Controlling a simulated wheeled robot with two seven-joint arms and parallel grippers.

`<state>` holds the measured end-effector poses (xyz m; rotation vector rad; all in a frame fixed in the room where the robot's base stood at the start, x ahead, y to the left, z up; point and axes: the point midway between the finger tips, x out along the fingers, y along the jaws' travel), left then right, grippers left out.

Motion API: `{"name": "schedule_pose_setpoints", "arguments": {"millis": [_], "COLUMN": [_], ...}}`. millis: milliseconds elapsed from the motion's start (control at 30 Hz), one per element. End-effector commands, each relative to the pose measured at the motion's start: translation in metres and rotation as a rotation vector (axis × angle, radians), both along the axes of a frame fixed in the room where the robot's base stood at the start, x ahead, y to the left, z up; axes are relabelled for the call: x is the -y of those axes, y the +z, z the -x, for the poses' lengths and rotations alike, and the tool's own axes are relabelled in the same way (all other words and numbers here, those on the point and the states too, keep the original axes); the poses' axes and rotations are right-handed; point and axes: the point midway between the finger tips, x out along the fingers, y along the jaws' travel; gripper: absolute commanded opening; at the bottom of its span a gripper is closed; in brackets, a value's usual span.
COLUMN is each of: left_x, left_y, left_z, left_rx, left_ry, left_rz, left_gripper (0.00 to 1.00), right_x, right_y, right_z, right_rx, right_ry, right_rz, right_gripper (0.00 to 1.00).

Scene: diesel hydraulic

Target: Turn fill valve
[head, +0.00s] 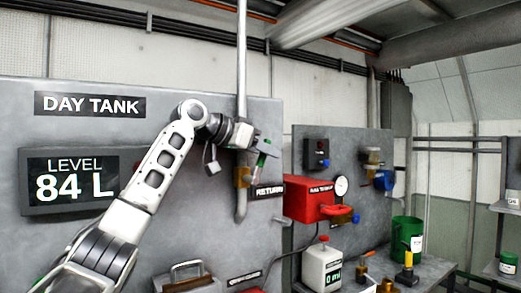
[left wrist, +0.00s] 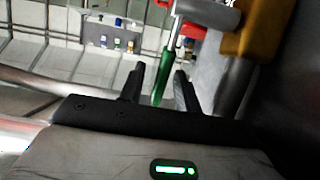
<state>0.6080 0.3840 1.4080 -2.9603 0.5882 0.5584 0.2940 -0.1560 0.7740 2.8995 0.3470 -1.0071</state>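A valve with a brass-coloured body (head: 242,177) sits on the vertical pipe in front of the day tank panel. Its green lever handle (head: 263,159) sticks up to the right, beside my left gripper (head: 258,148). In the left wrist view the green handle (left wrist: 162,80) lies between the two black fingers of my left gripper (left wrist: 160,84), with gaps on both sides. The fingers are open, and the brass body (left wrist: 252,28) is at the upper right. No label reading "fill" is legible. My right gripper is out of view.
A white container with a display (head: 321,265) and a green bin (head: 407,237) are lower right. A level display (head: 72,182) is left.

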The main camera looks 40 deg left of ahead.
Motion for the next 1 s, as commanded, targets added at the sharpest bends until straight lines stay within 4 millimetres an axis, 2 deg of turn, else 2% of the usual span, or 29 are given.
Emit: {"name": "schedule_pose_setpoints", "arguments": {"millis": [133,233,700,833,1000], "left_x": [-0.004,-0.010,-0.048,-0.053,-0.057], "left_y": [0.003,0.008,0.048,0.055,0.058], "left_z": [0.008,0.022,0.114,0.129,0.137], "left_rx": [0.003,0.004,0.003,0.001,0.000], "left_ry": [0.001,0.002,0.001,0.000,0.000], "left_rz": [0.001,0.001,0.001,0.000,0.000], "left_gripper": [0.33,0.33,0.33,0.33,0.33], "right_x": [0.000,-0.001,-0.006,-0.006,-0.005], "right_y": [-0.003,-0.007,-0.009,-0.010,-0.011], "right_z": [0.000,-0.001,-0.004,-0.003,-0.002], "right_rx": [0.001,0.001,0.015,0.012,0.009], "right_ry": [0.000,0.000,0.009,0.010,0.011], "right_rz": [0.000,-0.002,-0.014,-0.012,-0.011], "right_gripper": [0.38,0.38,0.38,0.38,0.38]}}
